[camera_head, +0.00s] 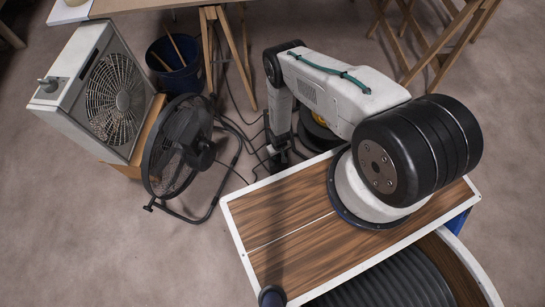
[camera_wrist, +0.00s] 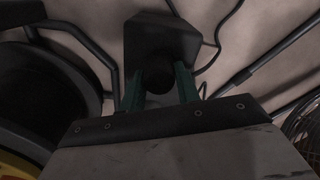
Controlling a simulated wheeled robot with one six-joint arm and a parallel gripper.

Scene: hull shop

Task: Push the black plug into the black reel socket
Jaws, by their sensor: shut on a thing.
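My gripper (camera_wrist: 160,88) has two green fingers, shut on the dark round-ended black plug (camera_wrist: 158,79) between them. A dark, wide block (camera_wrist: 160,36), which looks like the black reel socket, lies just beyond the fingertips. The plug appears in line with it, but whether they touch or the plug is partly in cannot be told in this shadow. In the head view my gripper (camera_head: 279,152) points down beside the black cable reel (camera_head: 318,133), which is partly behind my arm. Plug and socket are not distinct there.
Loose black cables (camera_head: 245,135) run over the floor around the reel. A black round fan (camera_head: 180,150) on a tubular stand and a white box fan (camera_head: 112,98) stand to the left. A blue bucket (camera_head: 180,78) and wooden trestle legs (camera_head: 228,45) are behind.

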